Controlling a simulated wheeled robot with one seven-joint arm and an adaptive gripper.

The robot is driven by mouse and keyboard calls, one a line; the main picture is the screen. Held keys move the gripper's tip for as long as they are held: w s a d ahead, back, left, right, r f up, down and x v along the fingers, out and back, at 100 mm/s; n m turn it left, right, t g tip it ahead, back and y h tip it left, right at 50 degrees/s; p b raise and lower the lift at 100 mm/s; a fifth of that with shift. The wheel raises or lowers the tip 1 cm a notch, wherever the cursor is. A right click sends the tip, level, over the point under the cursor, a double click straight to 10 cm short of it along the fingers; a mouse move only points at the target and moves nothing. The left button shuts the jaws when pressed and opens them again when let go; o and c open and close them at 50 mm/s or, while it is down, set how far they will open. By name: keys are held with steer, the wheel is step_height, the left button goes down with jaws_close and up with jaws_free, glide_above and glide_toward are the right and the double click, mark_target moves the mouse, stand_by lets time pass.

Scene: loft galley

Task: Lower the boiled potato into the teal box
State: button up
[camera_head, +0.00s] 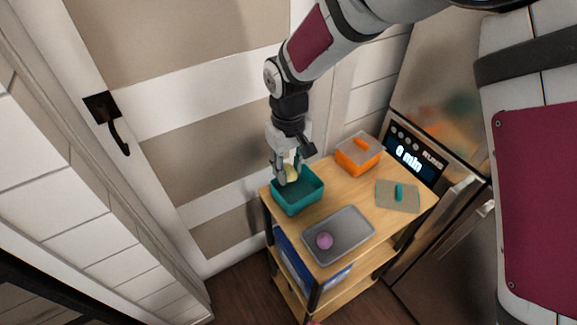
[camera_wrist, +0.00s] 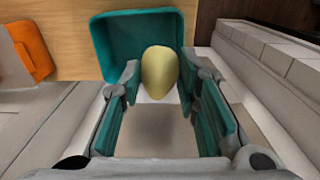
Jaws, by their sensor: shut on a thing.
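The boiled potato (camera_wrist: 160,72) is pale yellow and sits between the fingertips of my gripper (camera_wrist: 158,84) in the wrist view. In the head view my gripper (camera_head: 288,172) is shut on the potato (camera_head: 291,174), above the open teal box (camera_head: 300,204). The box stands at the left end of the wooden cart top. The teal box (camera_wrist: 104,45) also shows behind the potato in the wrist view. The potato's underside and its exact height over the box floor are hard to tell.
A grey tray (camera_head: 350,246) holding a purple ball (camera_head: 325,241) lies in front. A tan board with a teal handle (camera_head: 398,195) lies at right. A wall is close behind the cart.

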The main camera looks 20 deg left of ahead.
mark_target(289, 167)
steer(key=shift+f+b, duration=1.15)
steer(key=shift+f, duration=1.35)
steer(key=o, duration=1.1)
steer(key=shift+o, duration=0.2)
step_height(289, 167, up, 12)
